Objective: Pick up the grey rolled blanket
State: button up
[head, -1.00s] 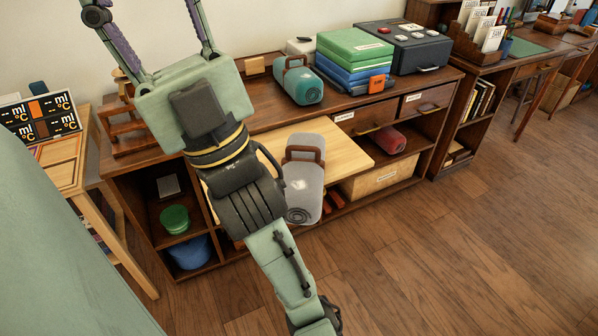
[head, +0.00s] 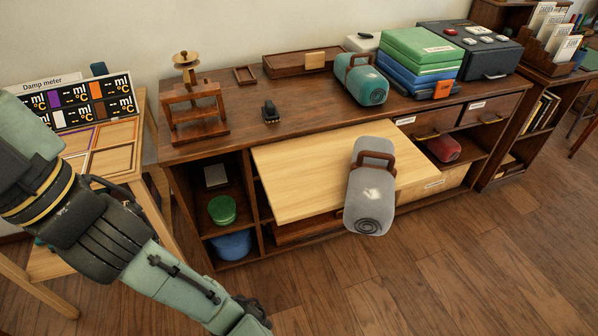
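The grey rolled blanket (head: 371,200) lies on the pale pull-out board (head: 290,180) of the dark wooden cabinet, near its right front. It has a brown strap handle on top, and its spiral end faces the front, past the board's edge. My arm comes in at the left of the head view, well apart from the blanket. My gripper is outside the picture, so its fingers are hidden.
A teal rolled blanket (head: 364,82) lies on the cabinet top, beside stacked green and blue cases (head: 415,58). A red roll (head: 443,148) sits in a cubby at right. A small table (head: 100,160) with meter cards stands at left. The floor in front is clear.

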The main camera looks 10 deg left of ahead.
aim_at(369, 208)
jog(key=u, duration=1.55)
jog(key=l+u, duration=0.1)
jog(key=u, duration=0.35)
jog(key=l+u, duration=0.15)
jog(key=u, duration=0.35)
jog(key=l+u, duration=0.1)
jog(key=u, duration=0.35)
jog(key=k+l+u, duration=0.9)
jog(key=k, duration=0.2)
jog(key=k+l+u, duration=0.15)
jog(key=k, duration=0.25)
jog(key=k+l+z, duration=0.2)
jog(key=k, duration=0.75)
jog(key=k+z, duration=0.2)
jog(key=k, duration=0.25)
jog(key=k+l+z, duration=0.25)
jog(key=k, duration=0.15)
